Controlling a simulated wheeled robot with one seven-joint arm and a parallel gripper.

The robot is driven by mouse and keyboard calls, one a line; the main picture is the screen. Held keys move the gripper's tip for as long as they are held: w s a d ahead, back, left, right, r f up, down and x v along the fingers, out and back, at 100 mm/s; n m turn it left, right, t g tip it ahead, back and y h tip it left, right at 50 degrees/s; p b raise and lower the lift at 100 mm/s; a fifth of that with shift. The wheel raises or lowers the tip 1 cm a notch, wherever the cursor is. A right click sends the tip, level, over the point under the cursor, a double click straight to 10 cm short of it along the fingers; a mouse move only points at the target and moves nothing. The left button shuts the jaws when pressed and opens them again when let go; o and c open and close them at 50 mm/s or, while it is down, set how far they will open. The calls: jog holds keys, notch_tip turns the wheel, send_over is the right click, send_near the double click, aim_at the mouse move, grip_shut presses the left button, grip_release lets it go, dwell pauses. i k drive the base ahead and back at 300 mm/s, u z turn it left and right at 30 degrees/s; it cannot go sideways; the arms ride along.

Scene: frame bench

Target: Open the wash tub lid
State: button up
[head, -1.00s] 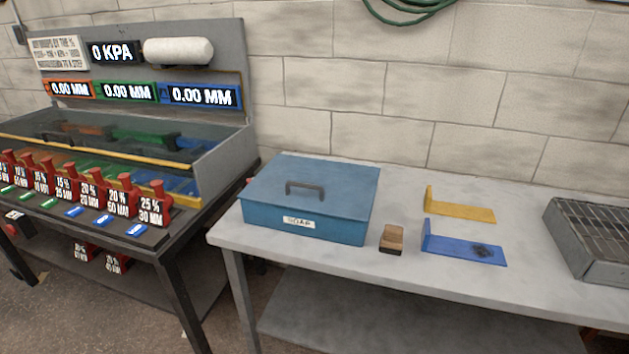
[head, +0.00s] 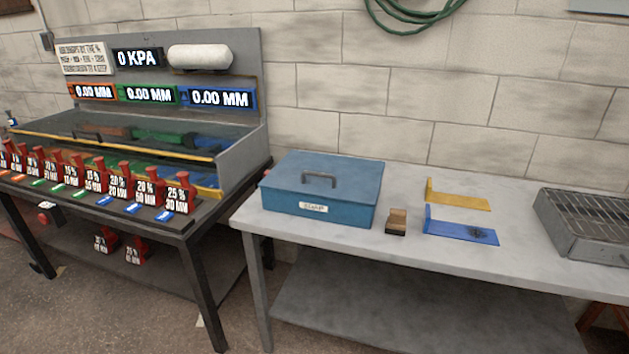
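The wash tub (head: 342,211) is a blue metal box with a white label, on the left part of the grey bench. Its flat blue lid (head: 350,174) is shut, with a dark grey arched handle (head: 320,176) on top. The writing on the label is too small to read surely. My gripper is not in the head view.
A brush-like block (head: 397,222) stands right of the tub. A yellow bracket (head: 460,201), a blue bracket with a dark patch (head: 455,229) and a wire-topped metal tray (head: 590,225) are farther right on the bench (head: 400,258). A gauge table (head: 140,225) stands left.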

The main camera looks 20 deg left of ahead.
aim_at(342, 178)
jog(key=k, duration=0.9)
jog(key=i, duration=1.75)
jog(key=u, duration=0.95)
jog(key=i, duration=0.35)
jog(key=u, duration=0.2)
